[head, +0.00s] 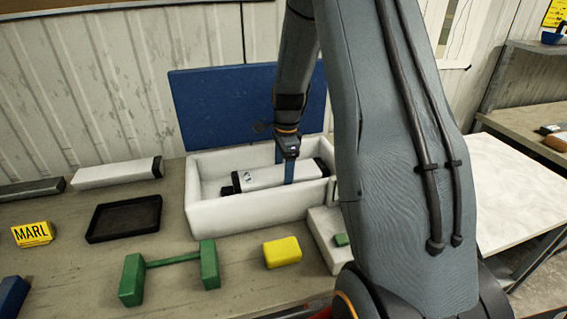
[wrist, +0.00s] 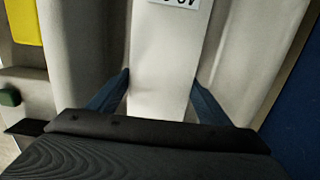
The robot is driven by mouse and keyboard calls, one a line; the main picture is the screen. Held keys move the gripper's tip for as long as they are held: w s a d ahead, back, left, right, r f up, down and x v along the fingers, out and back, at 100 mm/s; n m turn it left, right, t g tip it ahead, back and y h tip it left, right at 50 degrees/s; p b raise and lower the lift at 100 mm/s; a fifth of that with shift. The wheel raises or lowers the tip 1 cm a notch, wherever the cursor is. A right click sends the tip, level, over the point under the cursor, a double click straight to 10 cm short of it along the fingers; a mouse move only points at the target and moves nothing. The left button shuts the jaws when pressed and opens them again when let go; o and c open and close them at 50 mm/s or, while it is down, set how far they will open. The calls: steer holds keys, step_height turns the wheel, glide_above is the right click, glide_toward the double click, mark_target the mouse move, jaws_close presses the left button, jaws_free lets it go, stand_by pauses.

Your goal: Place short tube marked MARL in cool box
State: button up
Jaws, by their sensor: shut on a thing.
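A white tube (head: 265,178) with black end caps lies inside the white cool box (head: 245,217), below its rim. I cannot tell whether it touches the floor of the box. My gripper (head: 288,180) reaches down into the box and is shut on the tube's middle. In the wrist view, the blue fingers of my gripper (wrist: 160,92) stand on both sides of the tube (wrist: 165,60). A label with dark print shows at the top edge there, only partly readable. The box's blue lid (head: 215,105) stands open behind it.
Another white tube (head: 117,174) and a grey tube (head: 30,189) lie at the back left. A black tray (head: 125,219), a green rack (head: 172,262) and a yellow block (head: 282,252) lie on the bench. A white block (head: 328,235) stands beside the cool box.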

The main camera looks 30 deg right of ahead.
steer(key=shift+f, duration=0.35)
steer(key=shift+f, duration=0.15)
steer(key=o, duration=2)
steer(key=r+b, duration=0.1)
steer(key=r, duration=0.3)
steer(key=r+b, duration=0.1)
steer(key=r, duration=0.3)
steer(key=r+b, duration=0.1)
steer(key=r, duration=0.3)
steer(key=shift+d+r+b, duration=0.15)
steer(key=shift+d+b, duration=0.15)
steer(key=shift+b, duration=0.05)
